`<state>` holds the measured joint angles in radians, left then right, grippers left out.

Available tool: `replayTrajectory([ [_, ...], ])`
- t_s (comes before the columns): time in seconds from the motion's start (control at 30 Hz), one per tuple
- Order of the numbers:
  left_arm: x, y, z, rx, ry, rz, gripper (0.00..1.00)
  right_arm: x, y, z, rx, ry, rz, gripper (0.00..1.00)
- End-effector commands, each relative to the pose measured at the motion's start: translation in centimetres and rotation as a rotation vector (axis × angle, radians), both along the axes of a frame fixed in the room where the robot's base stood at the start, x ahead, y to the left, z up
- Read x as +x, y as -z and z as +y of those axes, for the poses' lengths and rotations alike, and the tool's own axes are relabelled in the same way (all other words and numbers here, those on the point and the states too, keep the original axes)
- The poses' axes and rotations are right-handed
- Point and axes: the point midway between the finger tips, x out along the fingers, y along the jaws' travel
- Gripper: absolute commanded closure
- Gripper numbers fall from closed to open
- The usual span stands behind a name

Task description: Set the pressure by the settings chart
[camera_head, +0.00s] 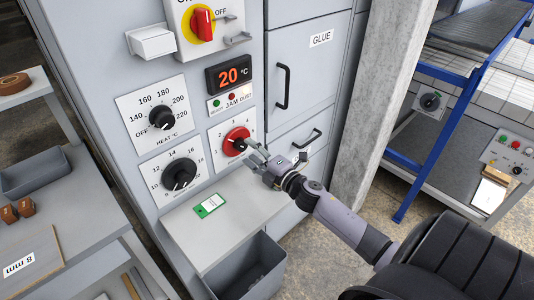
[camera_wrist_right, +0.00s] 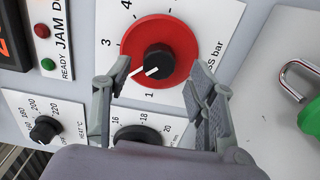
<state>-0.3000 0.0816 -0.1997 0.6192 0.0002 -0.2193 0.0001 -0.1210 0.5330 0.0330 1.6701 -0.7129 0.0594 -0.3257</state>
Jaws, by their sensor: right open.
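The pressure dial (camera_head: 236,141) is red with a black centre knob, on a white plate marked "bar" on the grey cabinet. My right gripper (camera_head: 254,151) is open at the dial. In the wrist view its fingers (camera_wrist_right: 158,75) lie either side of the dial's lower part; I cannot tell whether they touch it. No settings chart is recognisable in these frames. My left gripper is not in view.
A heat dial (camera_head: 162,117) and another black dial (camera_head: 179,174) sit left of the pressure dial. Above are a 20 °C display (camera_head: 229,73) and a red-yellow switch (camera_head: 202,25). A green padlock (camera_wrist_right: 311,122) lies on the shelf (camera_head: 232,238). A concrete post (camera_head: 372,95) stands right.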

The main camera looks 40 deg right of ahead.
Motion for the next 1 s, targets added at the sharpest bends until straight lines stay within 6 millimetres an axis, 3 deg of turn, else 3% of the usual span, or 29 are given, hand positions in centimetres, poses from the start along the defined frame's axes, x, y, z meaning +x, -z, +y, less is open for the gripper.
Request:
replayTrajectory([
  [0.2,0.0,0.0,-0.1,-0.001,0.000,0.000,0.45,-4.8,0.2,-0.3,0.002,0.001,0.004,0.48],
  [0.43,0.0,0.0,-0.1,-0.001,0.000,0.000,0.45,-8.1,0.2,-0.6,0.002,0.001,0.003,0.48],
  [1.0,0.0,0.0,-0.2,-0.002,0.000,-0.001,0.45,-8.8,0.0,-0.7,0.001,0.000,0.001,0.48],
])
